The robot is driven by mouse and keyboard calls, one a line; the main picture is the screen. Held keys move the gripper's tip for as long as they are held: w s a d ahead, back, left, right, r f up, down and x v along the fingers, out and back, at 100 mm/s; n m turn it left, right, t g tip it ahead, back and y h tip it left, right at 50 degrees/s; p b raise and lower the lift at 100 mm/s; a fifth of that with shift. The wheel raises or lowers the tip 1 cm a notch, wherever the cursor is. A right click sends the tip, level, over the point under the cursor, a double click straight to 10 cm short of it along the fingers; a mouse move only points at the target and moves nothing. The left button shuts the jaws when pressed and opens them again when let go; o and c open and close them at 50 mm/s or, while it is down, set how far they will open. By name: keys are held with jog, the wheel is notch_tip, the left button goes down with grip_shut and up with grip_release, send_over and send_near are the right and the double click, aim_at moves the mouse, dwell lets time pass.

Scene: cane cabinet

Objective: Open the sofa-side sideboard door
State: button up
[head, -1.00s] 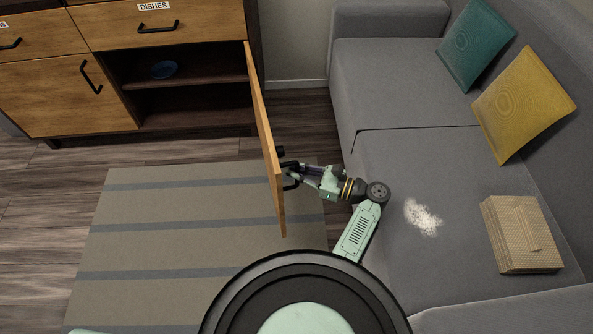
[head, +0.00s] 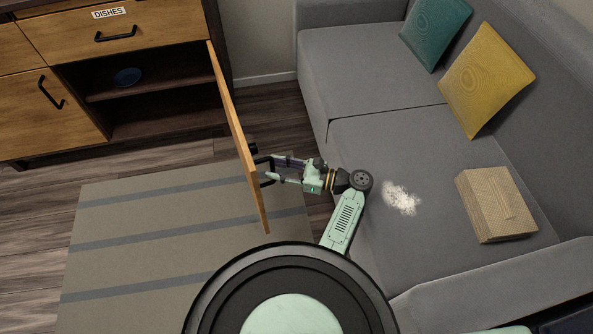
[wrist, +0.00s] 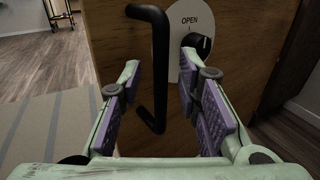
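The sofa-side sideboard door (head: 237,135) stands swung wide open, jutting out from the sideboard over the rug. Its black bar handle (wrist: 160,65) is on the face toward my gripper. My gripper (head: 271,171) is on the sofa side of the door, at the handle. In the wrist view my gripper (wrist: 160,62) is open, with one purple-padded finger on each side of the handle and visible gaps to it. A dark knob (wrist: 196,45) on a plate marked OPEN sits beside the handle, near the right finger.
A grey sofa (head: 385,130) stands close on the right, with cushions, a tan box (head: 495,205) and a white patch (head: 400,198). The striped rug (head: 160,220) is clear left of the door.

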jog(key=v, duration=1)
jog(key=shift+d, duration=0.25)
jog(key=shift+s, duration=0.1)
